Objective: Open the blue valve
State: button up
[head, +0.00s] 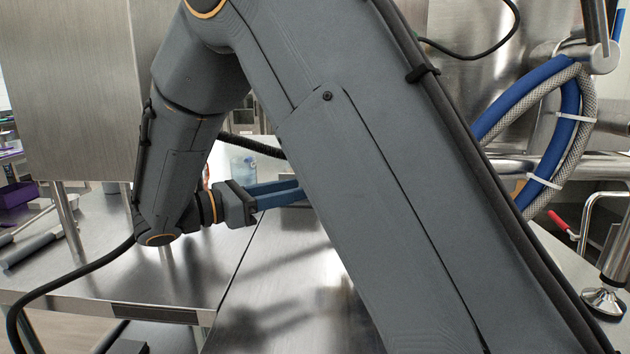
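I cannot make out the blue valve for certain; my own arm covers the middle of the head view. A small blue piece (619,22) shows at the top right edge, but I cannot tell what it is. My gripper (282,192) is left of centre above the steel table, its two blue fingers pointing right. The fingertips run behind my large arm link, so their opening and anything between them are hidden.
The steel table (285,290) is bare in front. A steel cabinet (70,85) stands at the left. Blue and braided hoses (548,165) curve down at the right, near a red-handled lever (559,221). A clear container (243,163) stands behind my gripper.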

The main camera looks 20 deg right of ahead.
jog(key=x, duration=0.7)
jog(key=shift+s+d+p, duration=0.1)
jog(key=shift+p, duration=0.2)
grip_shut()
